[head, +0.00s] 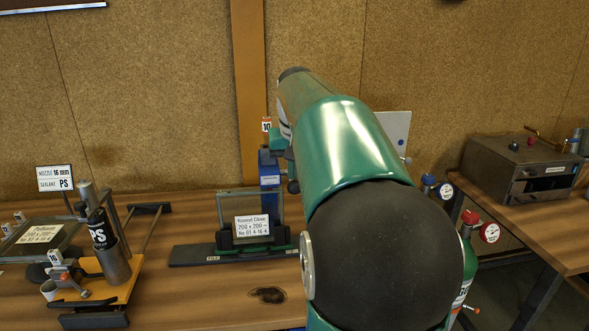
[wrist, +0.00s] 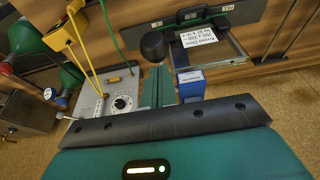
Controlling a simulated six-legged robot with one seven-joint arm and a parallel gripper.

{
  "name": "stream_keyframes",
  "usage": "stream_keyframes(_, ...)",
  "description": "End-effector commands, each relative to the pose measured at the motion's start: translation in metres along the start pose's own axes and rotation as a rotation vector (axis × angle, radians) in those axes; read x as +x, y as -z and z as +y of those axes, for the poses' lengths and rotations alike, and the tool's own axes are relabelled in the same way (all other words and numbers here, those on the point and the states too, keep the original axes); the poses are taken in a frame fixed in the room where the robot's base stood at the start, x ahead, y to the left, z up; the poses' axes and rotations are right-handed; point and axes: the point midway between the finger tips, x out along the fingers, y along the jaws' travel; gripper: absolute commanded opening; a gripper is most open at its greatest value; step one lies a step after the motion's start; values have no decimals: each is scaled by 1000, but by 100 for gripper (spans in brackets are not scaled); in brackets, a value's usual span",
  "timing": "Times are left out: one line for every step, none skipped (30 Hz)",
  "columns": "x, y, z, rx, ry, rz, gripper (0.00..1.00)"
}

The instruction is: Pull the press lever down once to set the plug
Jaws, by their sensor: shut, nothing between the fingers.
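A blue post (head: 269,172) with a white label stands behind the glass frame in the head view; a blue labelled block (wrist: 191,82) shows in the wrist view. A round black knob (wrist: 153,45), perhaps the press lever's handle, is just past my fingertips in the wrist view. My gripper (wrist: 158,70) is shut and empty, its green fingers together. I cannot tell whether they touch the knob. In the head view my gripper (head: 278,141) is beside the post's top, and my arm hides much of the press. The plug cannot be made out.
A glass frame (head: 245,207) with a label stands on a dark base on the wooden bench (head: 210,290). A sealant fixture (head: 112,262) is at left. A grey box (head: 520,165) is on the right bench, with gas-bottle gauges between.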

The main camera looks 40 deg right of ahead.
Motion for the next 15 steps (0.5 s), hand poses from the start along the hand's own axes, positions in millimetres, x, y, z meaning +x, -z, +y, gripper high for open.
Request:
stream_keyframes(-6,0,0,0,0,-3,0)
stream_keyframes(-9,1,0,0,0,-2,0)
stream_keyframes(-12,2,0,0,0,-1,0)
stream_keyframes(-15,3,0,0,0,-2,0)
stream_keyframes(-17,4,0,0,0,-2,0)
stream_keyframes(-21,5,0,0,0,-1,0)
stream_keyframes(-23,6,0,0,0,-1,0)
stream_keyframes(-25,7,0,0,0,-1,0)
stream_keyframes(-29,8,0,0,0,-1,0)
stream_keyframes(-32,9,0,0,0,0,0)
stream_keyframes(-34,10,0,0,0,0,0)
stream_keyframes(-38,11,0,0,0,0,0)
stream_keyframes(-40,12,0,0,0,0,0)
stream_keyframes(-43,12,0,0,0,0,0)
stream_keyframes(-46,14,0,0,0,1,0)
